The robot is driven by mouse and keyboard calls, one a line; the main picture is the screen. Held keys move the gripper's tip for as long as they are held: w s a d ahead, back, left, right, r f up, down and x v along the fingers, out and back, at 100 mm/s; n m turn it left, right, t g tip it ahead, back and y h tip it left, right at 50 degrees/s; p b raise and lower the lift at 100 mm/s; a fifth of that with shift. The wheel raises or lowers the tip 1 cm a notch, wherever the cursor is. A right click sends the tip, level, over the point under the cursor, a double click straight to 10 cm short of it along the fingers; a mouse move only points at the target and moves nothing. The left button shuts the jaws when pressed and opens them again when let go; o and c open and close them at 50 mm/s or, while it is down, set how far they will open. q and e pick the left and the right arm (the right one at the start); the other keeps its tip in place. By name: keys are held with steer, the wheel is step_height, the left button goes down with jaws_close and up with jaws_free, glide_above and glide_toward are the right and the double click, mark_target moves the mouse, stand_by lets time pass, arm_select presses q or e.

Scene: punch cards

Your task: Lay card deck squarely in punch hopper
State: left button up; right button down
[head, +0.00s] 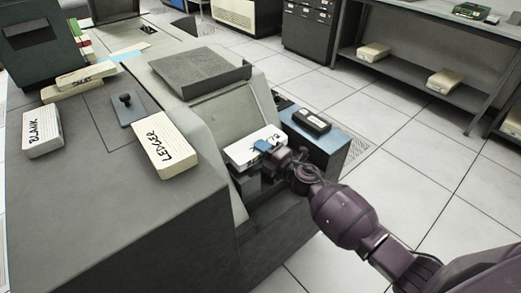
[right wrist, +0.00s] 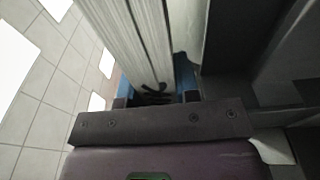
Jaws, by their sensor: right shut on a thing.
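My right gripper (head: 268,150) is shut on a white card deck (head: 246,149) with dark lettering that the gripper partly hides. In the right wrist view the deck (right wrist: 133,40) stands between the two blue fingers (right wrist: 158,85). In the head view the deck is at the recessed right-hand side of the grey punch machine (head: 222,118), over a dark part that looks like the hopper (head: 248,184). I cannot tell whether the deck touches it. My left gripper is not in view.
Decks marked LEDGER (head: 164,150) and BLANK (head: 42,132) lie on the machine's desk top, with more decks (head: 86,79) behind. A blue box (head: 322,140) with a black item (head: 311,121) on top stands just right of the held deck. Open tiled floor lies to the right.

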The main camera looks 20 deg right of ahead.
stand_by(0.3)
steer(key=shift+f+b, duration=0.4)
steer(key=shift+f, duration=0.2)
steer(key=shift+f+b, duration=0.35)
steer(key=shift+f, duration=0.15)
steer(key=shift+d+f+b, duration=0.1)
steer(key=shift+f+b, duration=0.2)
steer(key=shift+f, duration=0.1)
steer(key=shift+r, duration=0.1)
